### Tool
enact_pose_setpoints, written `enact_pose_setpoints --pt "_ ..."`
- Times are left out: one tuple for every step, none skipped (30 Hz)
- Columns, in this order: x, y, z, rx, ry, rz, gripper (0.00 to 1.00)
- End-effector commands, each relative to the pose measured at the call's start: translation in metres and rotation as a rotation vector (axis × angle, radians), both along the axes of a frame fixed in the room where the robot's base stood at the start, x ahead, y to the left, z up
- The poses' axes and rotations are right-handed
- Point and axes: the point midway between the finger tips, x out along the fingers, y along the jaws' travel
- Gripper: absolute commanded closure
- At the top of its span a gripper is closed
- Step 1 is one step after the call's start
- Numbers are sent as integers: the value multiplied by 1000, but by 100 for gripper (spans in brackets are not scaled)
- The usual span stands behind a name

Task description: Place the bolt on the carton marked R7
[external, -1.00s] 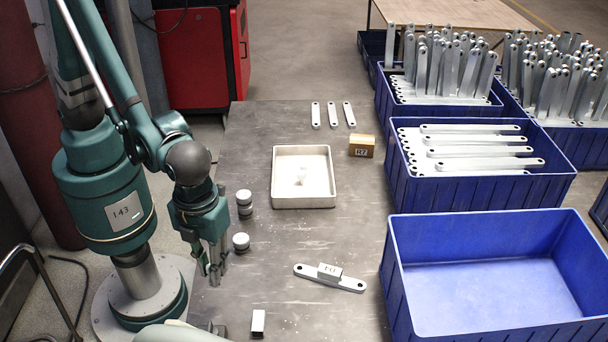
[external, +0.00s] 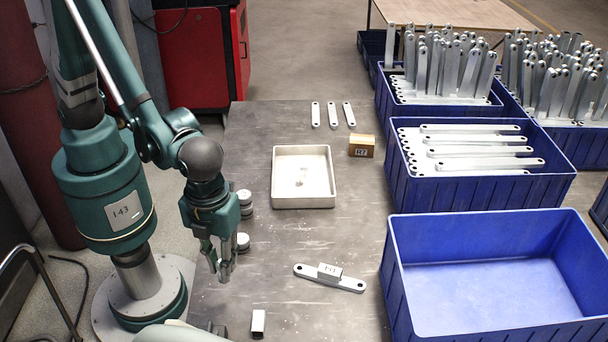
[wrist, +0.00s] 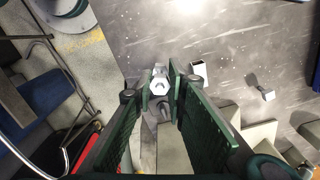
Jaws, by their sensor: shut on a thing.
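The carton (external: 361,146) is a small tan box with a dark label that seems to read R7. It stands on the grey table, right of the white tray. My gripper (external: 222,274) hangs over the left edge of the table, far from the carton. In the wrist view, my gripper (wrist: 161,88) is shut on the bolt (wrist: 160,80), whose silvery hex head shows between the two green fingers. The bolt's lower part is hidden, and I cannot make the bolt out in the external view. The carton does not show in the wrist view.
A white tray (external: 304,204) stands mid-table. Round dark-and-light pieces (external: 243,241) stand close to my gripper. A square tube (external: 258,322) stands in front. Blue bins (external: 485,325) line the right side.

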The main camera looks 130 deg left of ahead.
Motion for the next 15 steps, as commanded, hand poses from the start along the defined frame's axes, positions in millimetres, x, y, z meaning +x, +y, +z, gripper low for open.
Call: enact_pose_setpoints --pt "3 8 2 0 0 17 100" --pt "5 14 2 0 0 27 100" --pt "8 21 3 0 0 42 100" --pt "10 26 4 0 0 54 100" --pt "13 33 5 0 0 67 100" --pt "16 42 6 0 0 86 100" --pt "19 48 7 0 0 100 100" --pt "21 56 7 0 0 115 100" --pt "24 66 9 0 0 134 100" --pt "26 73 9 0 0 148 100" --pt "28 81 10 0 0 163 100" --pt "30 90 11 0 0 182 100" --pt "32 98 12 0 0 197 100" --pt "34 106 13 0 0 213 100" --pt "36 116 13 0 0 232 100"
